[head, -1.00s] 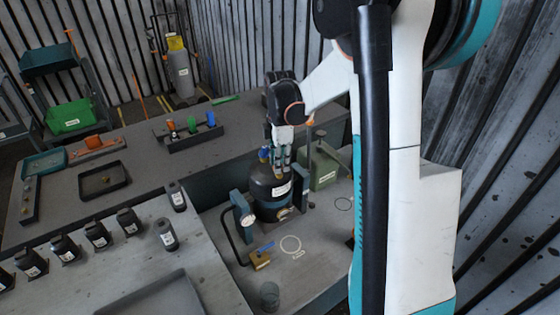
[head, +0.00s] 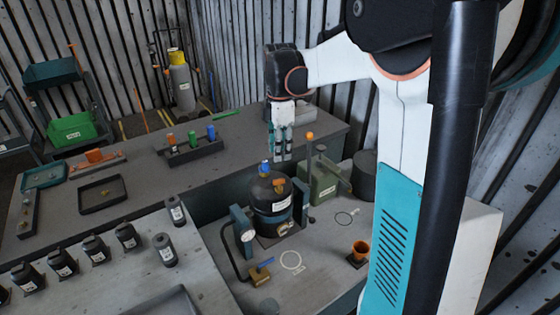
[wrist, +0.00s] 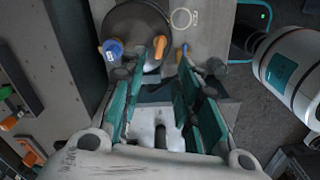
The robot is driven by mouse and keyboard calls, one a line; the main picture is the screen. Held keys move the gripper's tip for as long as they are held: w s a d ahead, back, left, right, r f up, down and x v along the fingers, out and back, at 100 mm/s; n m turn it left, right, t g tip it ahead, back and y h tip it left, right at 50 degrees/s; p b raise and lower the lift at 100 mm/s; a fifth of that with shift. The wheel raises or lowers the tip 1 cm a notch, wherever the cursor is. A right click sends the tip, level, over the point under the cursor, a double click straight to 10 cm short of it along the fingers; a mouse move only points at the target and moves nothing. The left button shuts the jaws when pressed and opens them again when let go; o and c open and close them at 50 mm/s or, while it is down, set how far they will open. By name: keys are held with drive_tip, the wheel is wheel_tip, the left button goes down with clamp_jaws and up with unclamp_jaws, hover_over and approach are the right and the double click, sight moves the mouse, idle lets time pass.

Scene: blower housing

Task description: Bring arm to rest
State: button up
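My gripper (head: 282,155) hangs pointing down above and slightly behind the black tank (head: 272,215), clear of it and empty. In the wrist view, my gripper's green fingers (wrist: 166,72) stand apart with nothing between them. The tank has a blue knob (head: 265,168) and an orange handle (head: 280,186) on its top. In the wrist view, the tank's dark round top (wrist: 137,22) lies beyond the fingertips. My white arm reaches in from the right and hides part of the bench's right side.
A green canister (head: 323,182) and a grey cylinder (head: 364,175) stand right of the tank. A gauge stand (head: 243,232) is at its left. Several black bottles (head: 95,248) stand on the left bench. Space above the benches is open.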

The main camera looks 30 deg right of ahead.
drive_tip(key=shift+r, duration=0.75)
